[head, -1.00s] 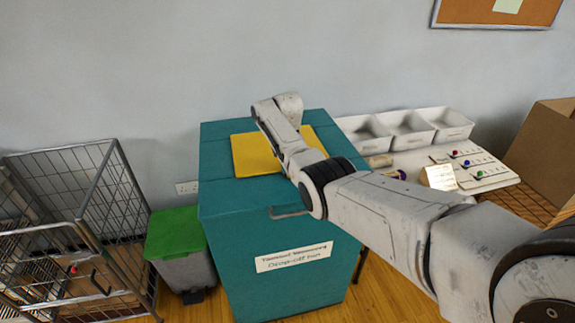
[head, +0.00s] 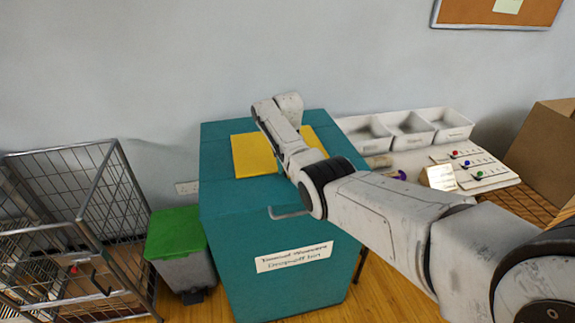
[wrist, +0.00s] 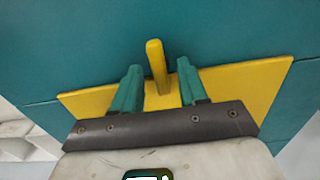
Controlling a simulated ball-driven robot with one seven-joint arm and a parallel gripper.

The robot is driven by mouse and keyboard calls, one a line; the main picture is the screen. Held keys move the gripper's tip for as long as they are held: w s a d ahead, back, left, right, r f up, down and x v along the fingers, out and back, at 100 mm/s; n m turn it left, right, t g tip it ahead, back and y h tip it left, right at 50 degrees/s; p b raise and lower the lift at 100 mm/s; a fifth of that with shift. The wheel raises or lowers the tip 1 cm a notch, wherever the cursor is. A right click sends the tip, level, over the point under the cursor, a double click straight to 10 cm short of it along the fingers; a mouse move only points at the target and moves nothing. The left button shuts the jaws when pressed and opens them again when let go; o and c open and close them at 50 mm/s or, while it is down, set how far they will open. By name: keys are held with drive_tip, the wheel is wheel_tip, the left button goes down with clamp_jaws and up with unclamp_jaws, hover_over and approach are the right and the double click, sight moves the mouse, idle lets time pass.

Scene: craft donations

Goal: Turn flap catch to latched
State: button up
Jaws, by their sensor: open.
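The flap catch (wrist: 156,62) is a yellow upright lever on a yellow plate (wrist: 245,90). In the wrist view it stands between the two teal fingers of my gripper (wrist: 159,76), which is open. A gap shows on each side of the lever, and its top reaches beyond the fingertips. In the head view the yellow plate (head: 252,157) lies on top of the teal drop-off bin (head: 228,222). My arm hides the catch and most of the gripper there.
A bent grey handle (head: 286,212) sticks out at the bin's front top edge. A green-lidded pail (head: 174,233) and a wire cage (head: 98,200) stand to the left. White trays (head: 408,128) and a board with coloured knobs (head: 478,172) are to the right.

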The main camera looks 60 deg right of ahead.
wheel_tip(320, 180, up, 11)
drive_tip(key=b, duration=0.1)
idle(0.4)
drive_tip(key=shift+f, duration=0.15)
idle(0.4)
